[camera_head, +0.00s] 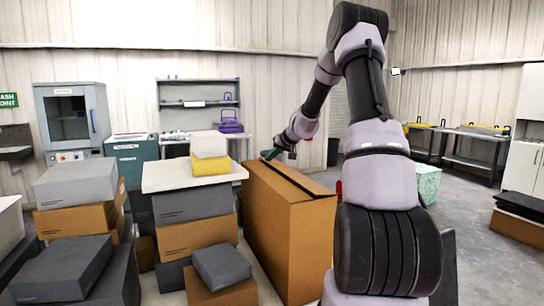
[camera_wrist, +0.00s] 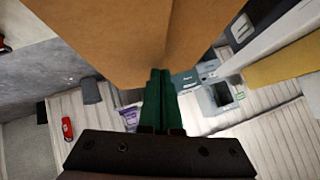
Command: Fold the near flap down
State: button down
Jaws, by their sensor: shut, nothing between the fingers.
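A tall brown cardboard box (camera_head: 290,230) stands on the floor in the middle of the head view. Its top looks mostly covered by brown flap panels (camera_head: 283,177), with a dark gap along the right side. I cannot clearly tell which panel is the near flap. My gripper (camera_head: 268,155) is at the far end of the box's top, fingers shut and empty. In the wrist view, the green fingers (camera_wrist: 159,75) are together, in front of or against a broad brown cardboard surface (camera_wrist: 140,30). Contact cannot be told. The box's inside is hidden.
Stacked grey and brown boxes stand close on the left, with a white board (camera_head: 190,174) and a yellow box (camera_head: 205,166) on one stack. A grey cabinet (camera_head: 72,118) and shelves (camera_head: 199,92) are behind.

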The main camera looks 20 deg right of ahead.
dwell(0.8)
jog(key=shift+r, duration=0.85)
